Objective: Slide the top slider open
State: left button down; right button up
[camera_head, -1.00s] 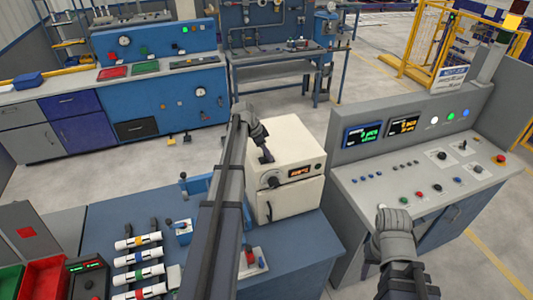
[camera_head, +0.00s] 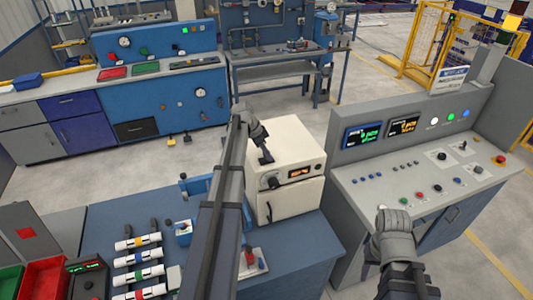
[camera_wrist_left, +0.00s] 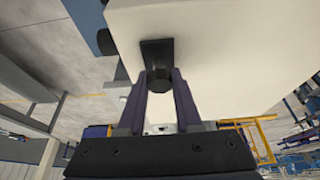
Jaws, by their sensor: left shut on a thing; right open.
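The white box (camera_head: 285,160) stands on the blue bench and carries the slider on its upper part. In the left wrist view, the slider's black knob (camera_wrist_left: 160,79) sits on a dark plate (camera_wrist_left: 157,52) against the pale box surface (camera_wrist_left: 220,50). My left gripper (camera_head: 265,159) reaches the box's top left. In the left wrist view its fingers (camera_wrist_left: 160,92) are closed around the knob, one on each side. In the head view, the arm and gripper hide most of the slider. My right gripper (camera_head: 383,212) is open and empty, in front of the grey console; its fingers are hardly visible.
The box front has a dial (camera_head: 272,183), a lit display (camera_head: 299,171) and a lower door (camera_head: 295,200). Banded pipes (camera_head: 138,242) lie on the rack at front left. The grey console (camera_head: 425,180) stands to the right.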

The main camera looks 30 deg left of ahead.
dwell(0.5)
pick_arm(q)
jog(key=w+d, duration=0.1)
jog(key=w, duration=0.1)
jog(key=w+d, duration=0.2)
jog(key=shift+d, duration=0.25)
jog(key=c, duration=0.6)
grip_release()
jog(key=shift+w, duration=0.1)
jog(key=shift+r, duration=0.1)
jog(key=p+v, duration=0.7)
jog(key=shift+r, duration=0.3)
